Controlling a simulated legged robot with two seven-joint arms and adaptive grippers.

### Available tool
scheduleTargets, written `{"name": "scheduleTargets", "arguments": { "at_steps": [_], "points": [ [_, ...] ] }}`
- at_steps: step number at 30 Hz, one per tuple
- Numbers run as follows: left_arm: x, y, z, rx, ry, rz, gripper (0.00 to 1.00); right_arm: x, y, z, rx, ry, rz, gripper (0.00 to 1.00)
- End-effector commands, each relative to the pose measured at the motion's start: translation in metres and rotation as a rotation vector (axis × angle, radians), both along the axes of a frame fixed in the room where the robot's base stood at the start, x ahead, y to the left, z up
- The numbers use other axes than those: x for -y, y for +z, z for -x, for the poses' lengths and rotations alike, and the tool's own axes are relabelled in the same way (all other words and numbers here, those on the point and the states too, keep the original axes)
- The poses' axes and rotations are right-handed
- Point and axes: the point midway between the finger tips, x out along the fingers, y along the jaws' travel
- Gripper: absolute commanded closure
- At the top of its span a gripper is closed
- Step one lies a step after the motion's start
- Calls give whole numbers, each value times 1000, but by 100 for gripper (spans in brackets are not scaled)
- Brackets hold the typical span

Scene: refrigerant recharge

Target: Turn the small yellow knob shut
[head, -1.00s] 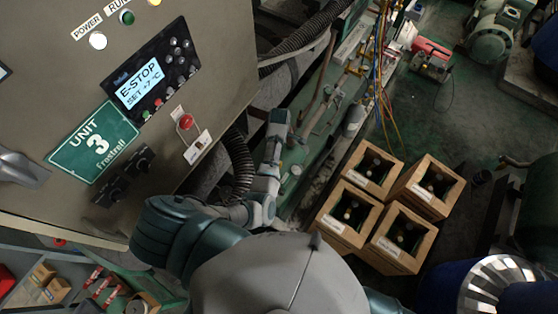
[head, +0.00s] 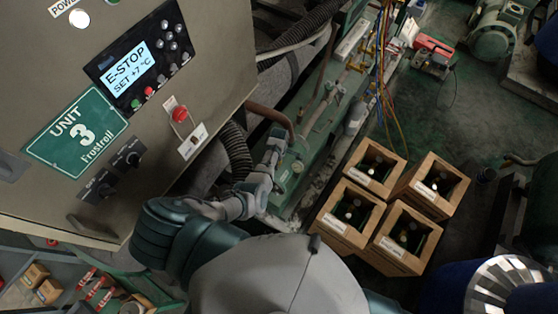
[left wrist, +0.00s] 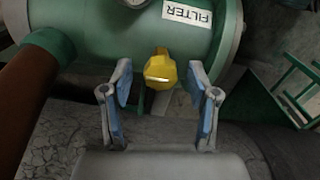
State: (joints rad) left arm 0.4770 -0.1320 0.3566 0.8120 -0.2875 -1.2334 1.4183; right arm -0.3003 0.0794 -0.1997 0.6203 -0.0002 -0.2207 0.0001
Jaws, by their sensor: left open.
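The small yellow knob (left wrist: 160,70) sticks out from the side of a green cylinder (left wrist: 90,22) labelled FILTER in the left wrist view. My left gripper (left wrist: 162,88) is open, with its blue-padded fingers on either side of the knob's line. The knob lies between and slightly beyond the fingertips, and I see no finger touching it. In the head view my left arm reaches to the green machinery right of the cabinet, where the gripper (head: 277,140) is small and the knob cannot be made out. My right gripper is not in view.
A control cabinet (head: 60,185) marked UNIT 3, its display reading E-STOP, stands left of my arm. Several wooden crates (head: 345,222) with bottles stand on the floor at right. A black corrugated hose (head: 236,152) runs close to my arm. A brown pipe (left wrist: 35,95) lies left of the gripper.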

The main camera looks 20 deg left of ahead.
Motion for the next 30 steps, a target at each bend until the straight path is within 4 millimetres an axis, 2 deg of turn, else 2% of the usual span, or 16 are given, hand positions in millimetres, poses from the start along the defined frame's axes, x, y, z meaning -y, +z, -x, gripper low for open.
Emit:
{"name": "scheduleTargets", "arguments": {
  "at_steps": [4,5,9,12,22,30],
  "points": [
    [0,0,0,0,0,0,40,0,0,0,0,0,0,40],
    [0,1,0,0,0,0,43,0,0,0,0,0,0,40],
    [0,0,0,0,0,0,78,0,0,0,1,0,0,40],
    [0,0,0,0,0,0,100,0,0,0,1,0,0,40],
    [0,1,0,0,-35,-1,100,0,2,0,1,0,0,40],
    [0,2,0,0,-193,0,100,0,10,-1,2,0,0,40]
  ]
}}
